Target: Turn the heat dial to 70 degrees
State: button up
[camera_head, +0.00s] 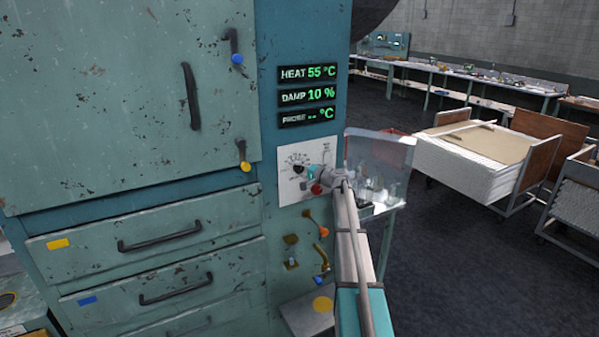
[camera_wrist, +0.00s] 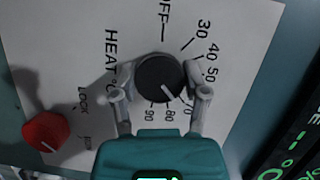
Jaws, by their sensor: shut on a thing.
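The heat dial is a round black knob (camera_wrist: 157,76) on a white panel (camera_wrist: 70,75) in the wrist view. Its white line points to the lower right, close to the 70 mark. The 60 mark is hidden behind a finger. My gripper (camera_wrist: 158,82) is shut on the dial, one grey finger on each side. In the head view my gripper (camera_head: 312,172) reaches the white panel (camera_head: 289,190) on the teal cabinet and partly hides the dial. The heat display (camera_head: 307,73) above reads 55 °C.
A red knob (camera_wrist: 46,131) marked LOCK sits beside the dial. The damp display (camera_head: 307,95) reads 10 %. Coloured valve handles (camera_head: 316,223) stick out below the panel. A table with glassware (camera_head: 376,195) stands close to the right of the cabinet.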

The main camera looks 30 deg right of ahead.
dwell(0.3)
jog(key=o, duration=1.1)
jog(key=shift+o, duration=0.2)
